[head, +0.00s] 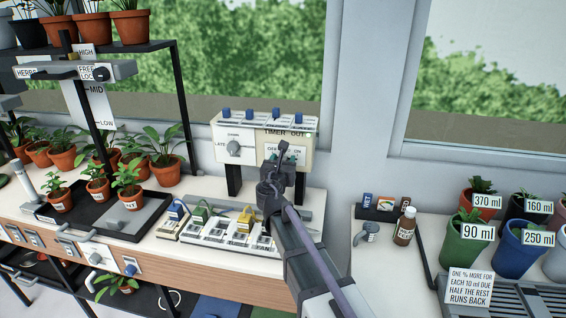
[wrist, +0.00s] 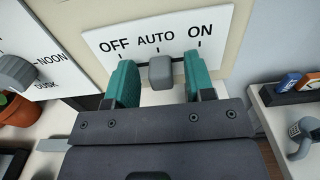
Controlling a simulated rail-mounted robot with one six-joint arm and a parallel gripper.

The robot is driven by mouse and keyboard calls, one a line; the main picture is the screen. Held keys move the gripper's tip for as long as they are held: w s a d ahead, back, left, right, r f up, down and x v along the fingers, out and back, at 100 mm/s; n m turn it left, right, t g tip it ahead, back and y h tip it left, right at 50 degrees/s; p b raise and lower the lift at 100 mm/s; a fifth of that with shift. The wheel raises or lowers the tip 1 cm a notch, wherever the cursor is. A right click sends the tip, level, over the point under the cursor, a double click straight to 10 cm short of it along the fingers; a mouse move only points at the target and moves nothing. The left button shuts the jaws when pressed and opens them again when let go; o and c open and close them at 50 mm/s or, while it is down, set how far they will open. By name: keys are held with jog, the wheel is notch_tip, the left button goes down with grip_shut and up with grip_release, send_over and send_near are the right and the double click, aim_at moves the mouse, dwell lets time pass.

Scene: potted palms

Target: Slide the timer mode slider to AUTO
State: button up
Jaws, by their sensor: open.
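The timer box (head: 256,155) stands on two dark posts at the back of the bench. Its white slider plate (wrist: 178,27) reads OFF, AUTO and ON from left to right in the wrist view. The grey slider knob (wrist: 160,72) is at the middle, below the word AUTO. My gripper (wrist: 159,65) is open, with one teal finger on each side of the knob; a gap shows on both sides. In the head view my gripper (head: 284,158) is at the box's lower right and hides the knob.
A grey dial (head: 233,148) with a NOON and DUSK scale is left of the slider plate. Several plugs and sockets (head: 225,232) are below the box. A brown bottle (head: 405,226) and labelled pots (head: 463,238) stand to the right.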

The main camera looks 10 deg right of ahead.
jog(key=v, duration=1)
jog(key=shift+s, duration=0.35)
jog(key=shift+a, duration=0.15)
